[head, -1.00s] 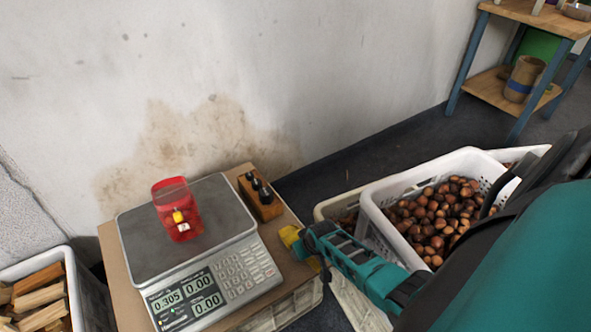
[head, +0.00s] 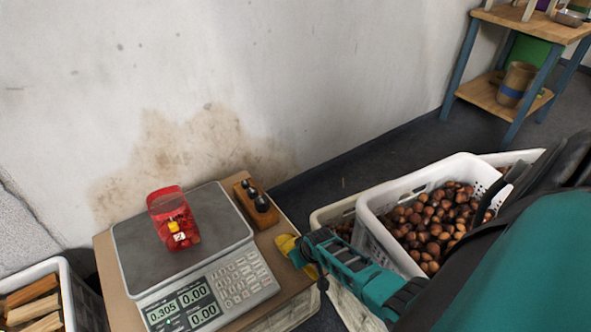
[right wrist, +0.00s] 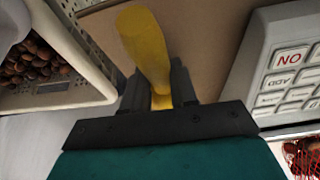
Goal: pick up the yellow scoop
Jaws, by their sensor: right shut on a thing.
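The yellow scoop (head: 287,247) is at the right edge of the scale's table in the head view, mostly hidden by my right gripper (head: 305,249). In the right wrist view the yellow scoop (right wrist: 146,45) stands out between the two dark fingers of my right gripper (right wrist: 160,88), which are shut on its narrow part. The brown board surface lies behind it there. I cannot tell whether the scoop still touches the board. My left gripper is not in view.
A white crate (head: 377,232) of chestnuts stands right of my gripper. A wood-filled crate (head: 72,300) is at left.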

